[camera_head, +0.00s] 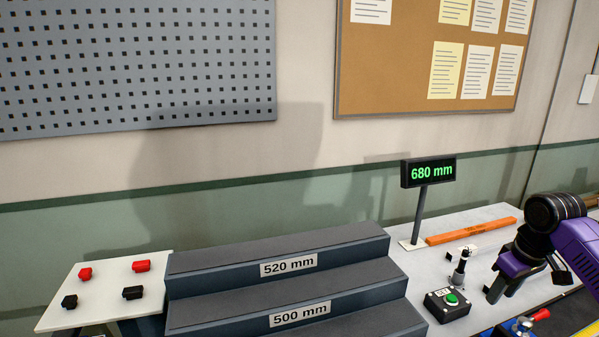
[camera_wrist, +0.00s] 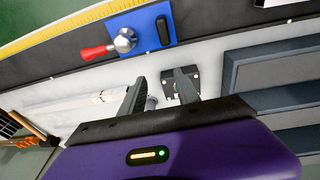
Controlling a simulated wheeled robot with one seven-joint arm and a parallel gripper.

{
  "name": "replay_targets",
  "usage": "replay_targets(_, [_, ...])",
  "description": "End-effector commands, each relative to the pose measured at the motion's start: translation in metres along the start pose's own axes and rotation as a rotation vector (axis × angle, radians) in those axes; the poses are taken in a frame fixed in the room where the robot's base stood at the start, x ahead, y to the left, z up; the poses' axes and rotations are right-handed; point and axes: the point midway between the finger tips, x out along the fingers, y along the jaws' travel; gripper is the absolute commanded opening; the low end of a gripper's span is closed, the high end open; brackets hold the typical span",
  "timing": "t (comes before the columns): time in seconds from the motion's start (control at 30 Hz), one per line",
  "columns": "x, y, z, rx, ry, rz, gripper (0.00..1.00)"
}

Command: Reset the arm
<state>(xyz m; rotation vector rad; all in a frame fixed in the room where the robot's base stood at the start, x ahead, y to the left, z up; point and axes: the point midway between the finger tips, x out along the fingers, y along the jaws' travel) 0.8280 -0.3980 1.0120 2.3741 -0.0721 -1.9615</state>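My gripper (camera_head: 526,283) is at the right of the head view, at the end of my purple and black arm, pointing down over the white bench top. In the wrist view, my gripper (camera_wrist: 160,84) shows two dark fingers standing apart. No object is clamped between them. A small grey cylindrical part shows in the gap, beyond the fingers. A black control box (camera_head: 449,306) with a green button stands on the bench, left of my gripper. In the wrist view, a dark box (camera_wrist: 180,86) is partly hidden behind the right finger.
A stepped grey rack (camera_head: 290,285) carries 520 mm and 500 mm labels. A white side table (camera_head: 105,292) holds red and black pieces. A blue fixture (camera_wrist: 142,32) with a red handle is near my gripper.

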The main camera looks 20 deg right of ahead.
Motion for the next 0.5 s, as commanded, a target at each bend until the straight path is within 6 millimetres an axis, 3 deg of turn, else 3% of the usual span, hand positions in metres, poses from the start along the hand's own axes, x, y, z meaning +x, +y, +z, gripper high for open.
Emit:
replay_targets(0.03, [-0.009, 0.004, -0.018, -0.002, 0.076, 0.032, 0.38])
replay_targets(0.17, [-0.017, -0.001, -0.062, 0.008, 0.288, 0.073, 0.38])
replay_targets(0.3, [-0.022, -0.035, -0.107, 0.018, 0.526, 0.066, 0.38])
replay_targets(0.5, [-0.034, -0.103, -0.149, 0.065, 0.845, 0.014, 0.38])
